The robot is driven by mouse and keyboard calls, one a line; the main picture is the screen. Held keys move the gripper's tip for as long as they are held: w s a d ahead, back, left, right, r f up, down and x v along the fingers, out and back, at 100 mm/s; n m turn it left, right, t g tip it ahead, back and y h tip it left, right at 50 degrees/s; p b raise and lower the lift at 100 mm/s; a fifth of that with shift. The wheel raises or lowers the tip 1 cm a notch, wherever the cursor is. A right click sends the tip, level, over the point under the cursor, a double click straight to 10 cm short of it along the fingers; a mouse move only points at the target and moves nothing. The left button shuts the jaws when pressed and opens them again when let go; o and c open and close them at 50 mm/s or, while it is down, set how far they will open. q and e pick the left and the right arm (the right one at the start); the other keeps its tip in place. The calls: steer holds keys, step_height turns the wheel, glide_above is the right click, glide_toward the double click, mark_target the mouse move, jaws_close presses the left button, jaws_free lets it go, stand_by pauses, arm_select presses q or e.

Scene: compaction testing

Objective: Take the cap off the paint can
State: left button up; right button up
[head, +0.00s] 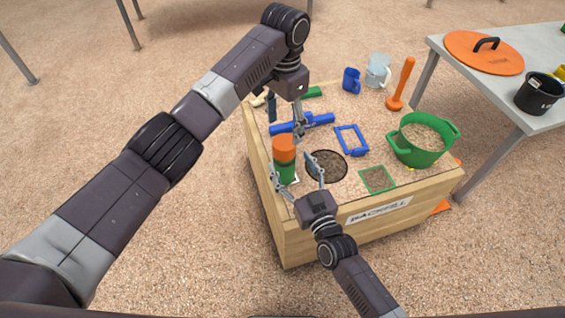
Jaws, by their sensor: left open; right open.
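The paint can (285,172) is a green cylinder with an orange cap (284,147). It stands upright at the left side of the wooden box in the head view, with the cap on it. My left gripper (299,130) points down just behind and right of the cap, open; its fingers look small and partly blend with a blue tool behind. My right gripper (297,174) comes from the front and is open. Its left finger overlaps the lower can, and its right finger lies to the can's right. I cannot tell whether either finger touches the can.
The wooden box (340,230) holds a dark round hole (327,167), a blue frame (351,140), a green frame (377,180), a green bucket (421,140), an orange tamper (401,84) and blue mug (351,80). A grey table (455,72) stands right.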

mark_target(284, 142)
steer(key=shift+x, duration=2.6)
arm_select(q)
steer(key=shift+o, duration=0.4)
arm_select(e)
steer(key=c, duration=1.8)
arm_select(q)
steer(key=shift+o, duration=0.3)
steer(key=shift+a+r+t+h, duration=0.25)
steer(key=shift+r+t+h, duration=0.15)
steer(key=shift+r+h, duration=0.15)
steer(key=shift+s+a+r+n+t+h, duration=0.6)
steer(key=shift+s+a+r+t, duration=0.45)
steer(key=shift+r, duration=0.7)
steer(key=shift+g, duration=0.25)
steer(key=x, duration=1.2)
steer(key=shift+s+d, duration=0.15)
steer(key=shift+s, duration=0.05)
steer(key=shift+c, duration=0.6)
steer(key=c, duration=1.3)
steer(key=shift+o, duration=0.2)
